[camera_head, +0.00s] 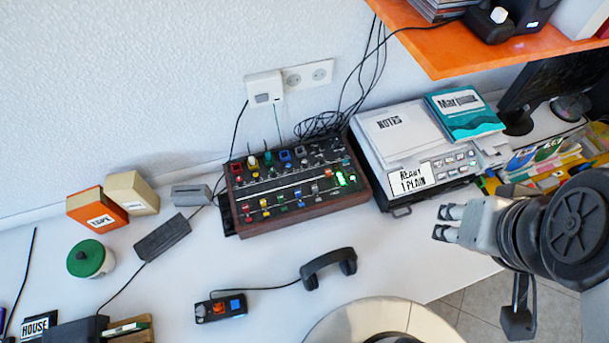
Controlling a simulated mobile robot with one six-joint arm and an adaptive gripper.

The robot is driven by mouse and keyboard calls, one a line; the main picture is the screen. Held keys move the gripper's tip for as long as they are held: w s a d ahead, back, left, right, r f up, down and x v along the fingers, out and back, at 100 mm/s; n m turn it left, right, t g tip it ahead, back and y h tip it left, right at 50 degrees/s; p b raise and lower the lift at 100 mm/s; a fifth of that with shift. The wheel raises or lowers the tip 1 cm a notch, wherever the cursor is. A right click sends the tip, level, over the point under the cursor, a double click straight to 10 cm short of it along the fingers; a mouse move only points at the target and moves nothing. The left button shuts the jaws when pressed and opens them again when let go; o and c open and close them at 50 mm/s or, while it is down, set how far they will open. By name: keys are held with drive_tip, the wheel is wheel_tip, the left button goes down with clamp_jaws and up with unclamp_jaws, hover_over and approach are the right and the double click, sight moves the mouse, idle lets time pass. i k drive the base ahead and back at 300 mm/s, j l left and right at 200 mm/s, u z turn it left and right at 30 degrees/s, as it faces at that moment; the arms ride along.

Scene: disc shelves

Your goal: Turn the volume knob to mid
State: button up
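A wood-framed mixing console (343,201) with several coloured knobs and buttons sits on the white desk against the wall. Green lights glow near its right end. Its labels are too small to read, so I cannot tell which knob is the volume knob or where it points. My gripper (447,222) is at the right, in front of the grey machine and well to the right of the console. Its two fingers are apart with nothing between them, and it touches none of the knobs.
A grey machine (440,194) with notes and a teal book (464,113) stands right of the console. An orange shelf (460,50) overhangs the back right. A telephone handset (328,265) and a small button box (221,307) lie in front. Clear desk lies between handset and console.

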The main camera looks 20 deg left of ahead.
sight(200, 311)
drive_tip(key=u, duration=0.45)
drive_tip(key=k+j+u, duration=0.1)
drive_tip(key=u, duration=0.35)
drive_tip(key=k+j+u, duration=0.1)
drive_tip(key=u, duration=0.8)
drive_tip(key=j+u, duration=0.2)
drive_tip(key=u, duration=0.25)
